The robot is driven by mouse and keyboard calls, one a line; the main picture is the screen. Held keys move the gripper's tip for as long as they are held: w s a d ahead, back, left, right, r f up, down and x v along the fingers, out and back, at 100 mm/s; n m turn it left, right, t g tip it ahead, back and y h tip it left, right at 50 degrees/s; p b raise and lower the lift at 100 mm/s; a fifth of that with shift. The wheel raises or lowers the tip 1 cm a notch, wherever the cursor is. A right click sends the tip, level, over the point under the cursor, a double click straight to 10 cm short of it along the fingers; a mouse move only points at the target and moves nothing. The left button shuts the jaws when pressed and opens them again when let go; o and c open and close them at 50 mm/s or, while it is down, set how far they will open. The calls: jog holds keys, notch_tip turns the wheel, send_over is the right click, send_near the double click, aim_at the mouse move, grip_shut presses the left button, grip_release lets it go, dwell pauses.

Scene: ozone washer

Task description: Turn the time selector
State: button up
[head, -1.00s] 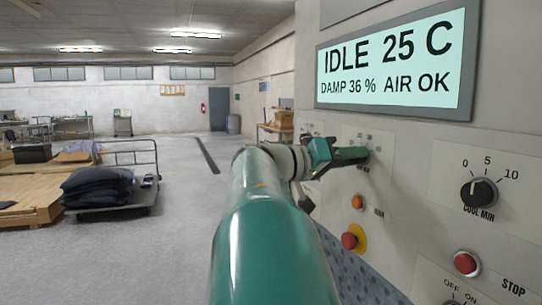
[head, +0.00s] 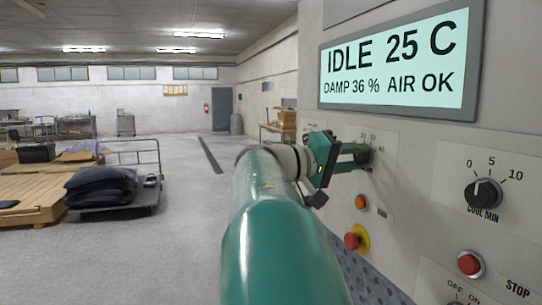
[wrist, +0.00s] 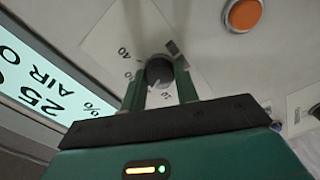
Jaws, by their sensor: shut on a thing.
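The time selector is a dark round knob (wrist: 158,70) on a pale label plate (wrist: 118,45) in the wrist view. Numbers such as 40 and 20 are printed around it. My gripper (wrist: 160,88) has one finger on each side of the knob and is shut on it. In the head view my gripper (head: 368,153) reaches the panel from the left, below the display. There its fingers hide the knob, and only small marks of its scale show. I cannot read which number the knob points to.
A lit display (head: 395,70) reads IDLE 25 C. An orange button (head: 362,202), a red emergency knob (head: 353,241) on yellow, a COOL MIN dial (head: 483,194) and a red STOP button (head: 470,264) are nearby. The floor (head: 150,255) at left is open before a loaded cart (head: 120,206).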

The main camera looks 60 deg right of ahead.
jog(key=o, duration=1)
jog(key=shift+c, duration=0.2)
jog(key=v, duration=1.3)
jog(key=shift+w+a, duration=0.2)
jog(key=shift+a, duration=0.15)
